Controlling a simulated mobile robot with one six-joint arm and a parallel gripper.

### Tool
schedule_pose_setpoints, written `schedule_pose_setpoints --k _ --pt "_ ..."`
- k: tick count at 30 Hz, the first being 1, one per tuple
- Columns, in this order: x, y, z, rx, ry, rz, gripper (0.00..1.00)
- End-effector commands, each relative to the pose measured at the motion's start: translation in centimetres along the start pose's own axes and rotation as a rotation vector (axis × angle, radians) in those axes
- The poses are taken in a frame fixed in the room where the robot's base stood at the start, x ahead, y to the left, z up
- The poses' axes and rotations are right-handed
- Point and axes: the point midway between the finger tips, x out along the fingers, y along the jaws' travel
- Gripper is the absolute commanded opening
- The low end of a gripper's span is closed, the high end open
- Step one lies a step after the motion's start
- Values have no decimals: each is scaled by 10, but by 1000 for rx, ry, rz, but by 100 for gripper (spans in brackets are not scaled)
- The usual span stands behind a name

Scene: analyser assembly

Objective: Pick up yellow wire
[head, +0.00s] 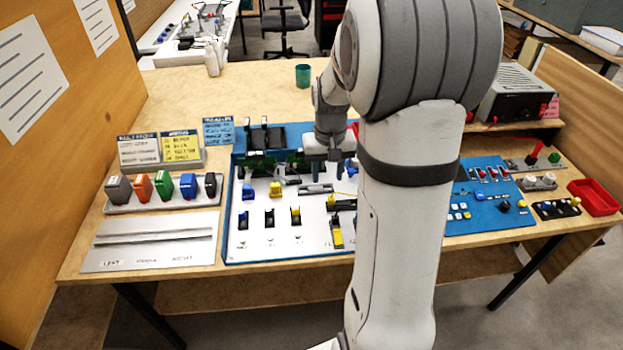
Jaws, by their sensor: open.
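My gripper (333,157) is small in the head view, over the back part of the white board (257,228) in the blue-edged panel. It is open, with no object visible in it, and my arm hides the area to its right. A thin yellow piece (343,201), perhaps the yellow wire, lies on the board to the front of my gripper and apart from it. Its right end is hidden behind my arm. Other yellow parts are a block (275,189) to the left and a yellow and black piece (337,236) nearer the front edge.
Colored blocks stand in a rack (120,209) on the left, behind a grey plate (150,257). A green cup (303,75) stands at the back. A blue panel (490,222), a red tray (595,197) and a grey power unit (517,92) are on the right.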

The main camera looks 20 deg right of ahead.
Motion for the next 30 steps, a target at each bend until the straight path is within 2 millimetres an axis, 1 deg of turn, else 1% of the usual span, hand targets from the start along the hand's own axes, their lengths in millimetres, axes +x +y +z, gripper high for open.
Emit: schedule_pose_setpoints --k 1,3,6,14,22,26,30 --pt "15 7 -8 14 -13 0 42" --pt "25 13 -15 24 -21 0 42" --pt "34 17 -20 33 -28 -1 42" --pt "62 18 -20 35 -31 -1 42" --pt "101 19 -20 35 -31 -1 42" --pt "110 19 -20 35 -29 0 42" --pt "110 20 -20 35 -28 0 42"
